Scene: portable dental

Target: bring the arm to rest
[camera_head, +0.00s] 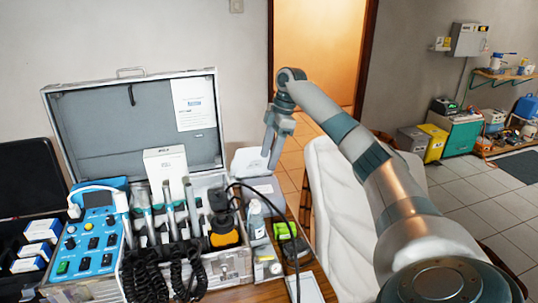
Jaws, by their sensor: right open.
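My right arm comes in from the lower right and reaches up and to the left. Its gripper (274,140) hangs above the right end of the table, pointing down. It is open, and I see nothing between its fingers. It is to the right of an open metal case (232,268) that holds several dental handpieces (168,207) upright. The gripper overlaps a grey-white box (252,161) behind it in the picture; I cannot tell the gap between them. My left gripper does not show.
A blue control unit (90,240) with coiled black cords stands at the left of the case. A bottle (255,220) and a green item (285,230) stand on the table's right side. A white padded chair (340,210) is beside the table, partly behind my arm. An open doorway is behind.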

